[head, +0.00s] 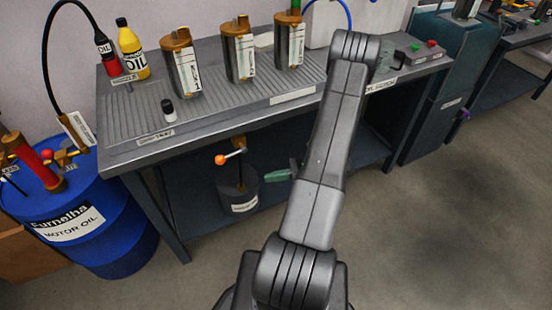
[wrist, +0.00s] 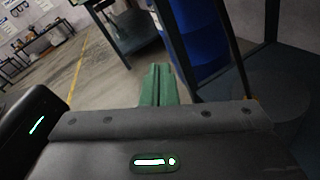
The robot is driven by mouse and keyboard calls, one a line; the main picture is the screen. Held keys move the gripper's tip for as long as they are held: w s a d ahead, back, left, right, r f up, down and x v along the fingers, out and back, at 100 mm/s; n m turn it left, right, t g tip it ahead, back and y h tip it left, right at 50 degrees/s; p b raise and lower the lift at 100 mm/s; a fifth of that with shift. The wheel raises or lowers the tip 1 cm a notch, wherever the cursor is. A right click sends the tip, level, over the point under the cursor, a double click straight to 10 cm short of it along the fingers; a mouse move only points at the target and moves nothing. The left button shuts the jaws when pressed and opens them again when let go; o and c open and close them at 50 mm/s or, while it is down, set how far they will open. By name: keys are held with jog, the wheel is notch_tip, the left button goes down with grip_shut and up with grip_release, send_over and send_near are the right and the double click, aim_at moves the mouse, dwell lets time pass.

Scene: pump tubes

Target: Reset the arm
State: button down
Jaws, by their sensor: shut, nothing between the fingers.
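My arm (head: 322,165) rises from the bottom middle of the head view, bends at the top in front of the bench and hides part of it. My gripper (wrist: 157,72) has green fingers, which point away from the camera in the wrist view. The fingers are together with nothing between them. In the head view the green fingertips (head: 270,175) show to the left of my arm, in front of the bench's lower part. My wrist and the rest of the gripper are hidden behind the arm there.
The grey workbench (head: 130,152) carries several pump tubes (head: 182,65), a yellow oil bottle (head: 131,52) and a red bottle (head: 106,55). A dark pump bucket (head: 237,188) stands below. A blue oil drum (head: 95,235) is at left. The floor at right (head: 450,220) is clear.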

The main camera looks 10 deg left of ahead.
jog(key=shift+a, duration=0.1)
jog(key=w+a+r+n+t+h+p, duration=0.1)
jog(key=a+r+n+t+h+p, duration=0.1)
jog(key=a+h+p, duration=0.4)
jog(key=shift+w+a+r+t+h, duration=0.2)
jog(key=shift+a+r+t+h, duration=0.25)
jog(key=shift+r+t, duration=0.2)
dwell(0.5)
jog(key=shift+s+f+b, duration=0.1)
jog(key=shift+f+b, duration=0.1)
jog(key=shift+b, duration=0.1)
